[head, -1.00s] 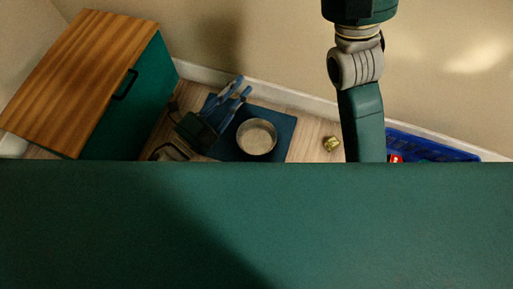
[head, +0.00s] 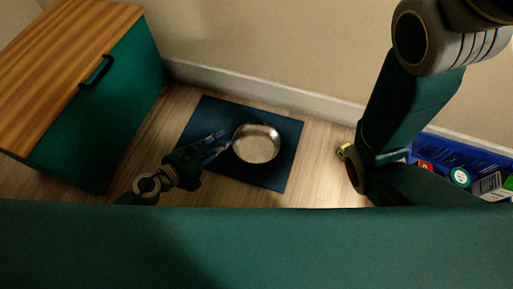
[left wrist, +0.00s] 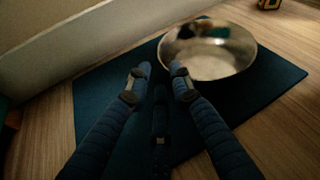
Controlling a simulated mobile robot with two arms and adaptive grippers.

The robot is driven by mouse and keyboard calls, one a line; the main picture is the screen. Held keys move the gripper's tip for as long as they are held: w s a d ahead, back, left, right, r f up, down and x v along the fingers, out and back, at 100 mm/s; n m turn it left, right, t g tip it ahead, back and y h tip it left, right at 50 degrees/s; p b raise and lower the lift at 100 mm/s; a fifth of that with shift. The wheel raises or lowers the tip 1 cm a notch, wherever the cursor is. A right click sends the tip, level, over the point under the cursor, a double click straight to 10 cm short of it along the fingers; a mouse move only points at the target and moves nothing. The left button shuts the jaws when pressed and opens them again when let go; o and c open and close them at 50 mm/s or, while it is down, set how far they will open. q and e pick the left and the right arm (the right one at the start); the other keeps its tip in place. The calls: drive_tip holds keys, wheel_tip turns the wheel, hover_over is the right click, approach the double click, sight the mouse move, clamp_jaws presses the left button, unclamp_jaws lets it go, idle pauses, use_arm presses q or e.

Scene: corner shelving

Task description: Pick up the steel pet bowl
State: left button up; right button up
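The steel pet bowl (head: 257,144) is a round, shiny, empty bowl on a dark blue mat (head: 262,176) on the floor. It also shows in the left wrist view (left wrist: 215,62), ahead and to the right of the fingers. My left gripper (head: 222,142) is beside the bowl's left side, over the mat.
A green cabinet (head: 110,125) with a wooden top stands at the left. A blue crate (head: 440,152) with several items is at the right, partly behind my right arm. A small yellowish object (head: 343,150) lies on the floor right of the mat. A wall runs behind the mat.

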sight(237, 131)
use_arm(q)
drive_tip(key=b+x, duration=0.1)
drive_tip(key=x, duration=0.7)
drive_tip(key=shift+b, duration=0.3)
drive_tip(key=shift+r, duration=0.15)
clamp_jaws()
